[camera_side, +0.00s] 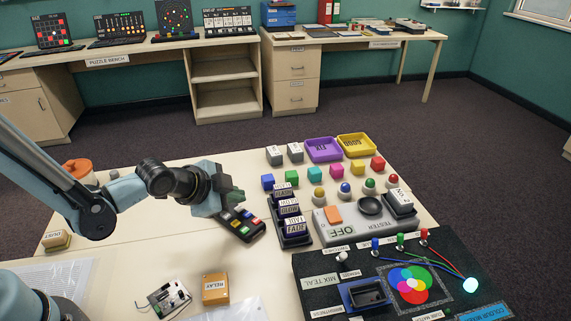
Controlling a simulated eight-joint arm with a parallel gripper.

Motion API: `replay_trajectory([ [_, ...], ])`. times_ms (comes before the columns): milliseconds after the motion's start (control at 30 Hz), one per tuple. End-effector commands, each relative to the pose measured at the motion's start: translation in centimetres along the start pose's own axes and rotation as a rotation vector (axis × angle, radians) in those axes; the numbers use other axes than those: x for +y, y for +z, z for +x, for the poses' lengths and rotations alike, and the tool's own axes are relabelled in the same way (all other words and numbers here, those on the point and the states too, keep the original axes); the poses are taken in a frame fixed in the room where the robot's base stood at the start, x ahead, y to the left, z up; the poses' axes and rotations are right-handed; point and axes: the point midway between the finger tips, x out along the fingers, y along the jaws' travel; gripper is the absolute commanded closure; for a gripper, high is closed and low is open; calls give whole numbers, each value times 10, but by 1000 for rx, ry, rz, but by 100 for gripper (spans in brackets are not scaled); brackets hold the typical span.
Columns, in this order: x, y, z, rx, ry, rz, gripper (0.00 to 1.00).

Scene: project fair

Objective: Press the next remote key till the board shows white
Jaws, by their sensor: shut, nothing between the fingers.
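A black remote (254,234) with small coloured keys lies on the cream table, left of the dark block holder. My gripper (239,203) is shut and empty, pointing down at the remote's upper end. It hides part of the keys, and I cannot tell whether a fingertip touches one. The black colour mixer board (318,275) stands at the front right. Its label reads MIX TEAL, and it bears overlapping colour circles (410,284). A round lamp (470,285) at its right glows pale cyan-white. Blue, green and red pegs (400,241) stand along its back edge.
A dark holder (290,237) with labelled blocks and a grey tester (352,226) stand right of the remote. Coloured cubes (308,175), domed buttons and purple and yellow trays (323,149) lie behind. An orange relay box (215,290) sits in front.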

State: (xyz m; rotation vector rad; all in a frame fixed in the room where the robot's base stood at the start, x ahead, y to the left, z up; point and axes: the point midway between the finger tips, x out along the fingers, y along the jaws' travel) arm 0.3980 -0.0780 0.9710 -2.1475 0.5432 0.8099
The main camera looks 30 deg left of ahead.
Motion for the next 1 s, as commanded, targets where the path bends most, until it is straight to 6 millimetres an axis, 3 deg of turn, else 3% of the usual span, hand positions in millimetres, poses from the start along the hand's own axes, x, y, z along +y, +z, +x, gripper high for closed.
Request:
replay_trajectory([
  [267,-2,-2,-2,0,0,0,100],
  [733,-22,-22,-30,0,0,0,100],
  [1000,-26,-26,-35,0,0,0,100],
])
